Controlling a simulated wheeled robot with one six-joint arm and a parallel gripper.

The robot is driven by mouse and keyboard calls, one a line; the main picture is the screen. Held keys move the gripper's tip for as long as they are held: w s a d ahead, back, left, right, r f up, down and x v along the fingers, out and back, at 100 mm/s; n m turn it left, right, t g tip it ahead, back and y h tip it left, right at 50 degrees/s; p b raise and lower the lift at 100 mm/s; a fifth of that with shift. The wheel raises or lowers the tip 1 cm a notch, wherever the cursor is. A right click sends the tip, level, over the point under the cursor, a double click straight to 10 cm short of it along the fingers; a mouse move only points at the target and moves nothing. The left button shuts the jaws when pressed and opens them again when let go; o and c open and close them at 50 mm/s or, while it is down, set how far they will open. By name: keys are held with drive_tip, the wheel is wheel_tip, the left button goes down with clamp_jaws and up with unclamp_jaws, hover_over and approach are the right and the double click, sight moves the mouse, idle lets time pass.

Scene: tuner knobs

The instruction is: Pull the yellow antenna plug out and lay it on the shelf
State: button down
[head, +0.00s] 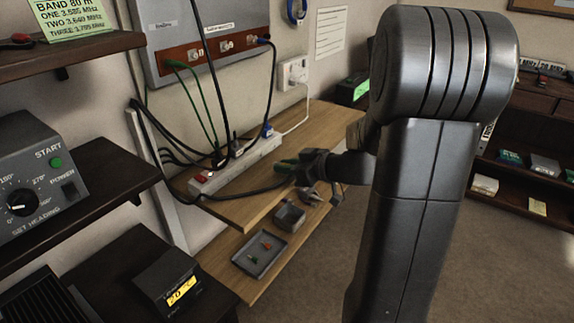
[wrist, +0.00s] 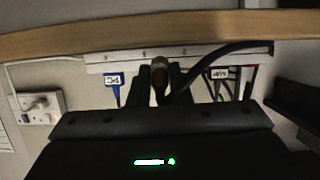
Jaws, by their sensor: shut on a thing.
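My gripper (head: 292,172) is over the upper wooden shelf, in front of the white power strip (head: 235,166). No clearly yellow plug shows in the wall panel's brown socket strip (head: 215,46), where green, black and blue leads are plugged in.
The upper wooden shelf (head: 325,130) has bare room behind and right of the gripper. A lower shelf (head: 225,262) carries a grey tray (head: 259,271) and a small grey box (head: 289,216). Dark shelves with a dial unit (head: 38,175) stand at left. A white wall socket (head: 293,72) is behind.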

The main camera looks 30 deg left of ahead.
drive_tip(key=shift+f+b, duration=0.7)
drive_tip(key=shift+b, duration=0.4)
drive_tip(key=shift+s+d+f+b, duration=0.1)
drive_tip(key=shift+f+b, duration=0.4)
drive_tip(key=shift+b, duration=0.05)
idle(0.3)
drive_tip(key=c, duration=1.3)
unclamp_jaws()
drive_tip(key=shift+r, duration=0.1)
drive_tip(key=shift+s+a+r, duration=0.1)
drive_tip(key=shift+a+r, duration=0.1)
drive_tip(key=shift+r, duration=0.4)
drive_tip(key=shift+d+r, duration=0.1)
drive_tip(key=shift+r, duration=0.95)
drive_tip(key=shift+o, duration=0.6)
drive_tip(key=shift+w, duration=0.2)
